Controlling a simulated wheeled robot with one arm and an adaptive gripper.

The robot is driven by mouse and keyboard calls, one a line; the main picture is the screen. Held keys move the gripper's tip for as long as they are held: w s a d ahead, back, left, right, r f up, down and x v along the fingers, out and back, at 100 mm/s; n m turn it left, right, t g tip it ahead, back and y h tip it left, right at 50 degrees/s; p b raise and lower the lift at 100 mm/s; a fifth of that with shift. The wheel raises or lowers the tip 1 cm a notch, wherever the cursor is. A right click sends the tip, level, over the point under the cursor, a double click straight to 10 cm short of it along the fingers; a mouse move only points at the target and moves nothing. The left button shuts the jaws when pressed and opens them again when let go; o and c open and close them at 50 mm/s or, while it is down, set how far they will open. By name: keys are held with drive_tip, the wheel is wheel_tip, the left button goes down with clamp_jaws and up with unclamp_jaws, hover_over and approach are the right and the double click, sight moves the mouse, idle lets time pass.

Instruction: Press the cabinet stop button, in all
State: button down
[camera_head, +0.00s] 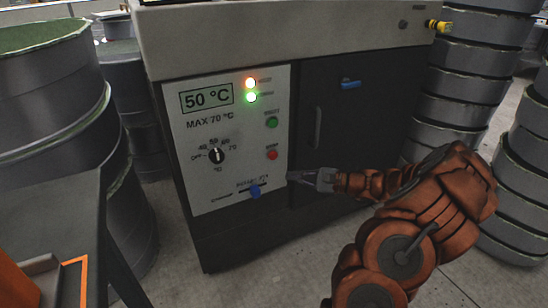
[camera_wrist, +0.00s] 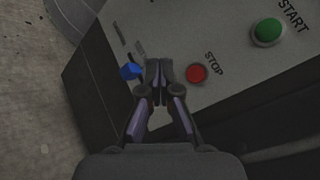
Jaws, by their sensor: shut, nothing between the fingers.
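The red stop button (camera_head: 272,155) is on the white panel of the dark cabinet, below the green start button (camera_head: 271,122). In the wrist view the red button (camera_wrist: 196,74), labelled STOP, is just right of my fingertips, and the green button (camera_wrist: 268,31) is farther right, labelled START. My gripper (camera_head: 292,176) is shut and empty, to the right of and below the red button in the head view. In the wrist view my gripper (camera_wrist: 159,72) points at the panel between the blue slider knob and the red button. I cannot tell whether the fingertips touch the panel.
The panel (camera_head: 222,178) also has a dial (camera_head: 216,156), a blue slider knob (camera_head: 254,190), a lit red lamp and a lit green lamp. Stacked grey drums (camera_head: 459,75) stand right, more at left. A dark table (camera_head: 60,200) with an orange item is at front left.

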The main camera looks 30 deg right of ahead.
drive_tip(key=shift+w+d+p, duration=0.15)
drive_tip(key=shift+w+p, duration=0.15)
drive_tip(key=shift+w, duration=1.7)
drive_tip(key=shift+w+d+p, duration=0.15)
drive_tip(key=shift+w+p, duration=0.1)
drive_tip(key=shift+w, duration=1.75)
drive_tip(key=shift+w, duration=0.2)
drive_tip(key=shift+w, duration=0.25)
drive_tip(key=shift+w+p, duration=0.4)
drive_tip(key=shift+s, duration=0.85)
drive_tip(key=shift+s+a, duration=0.2)
drive_tip(key=shift+s, duration=2.3)
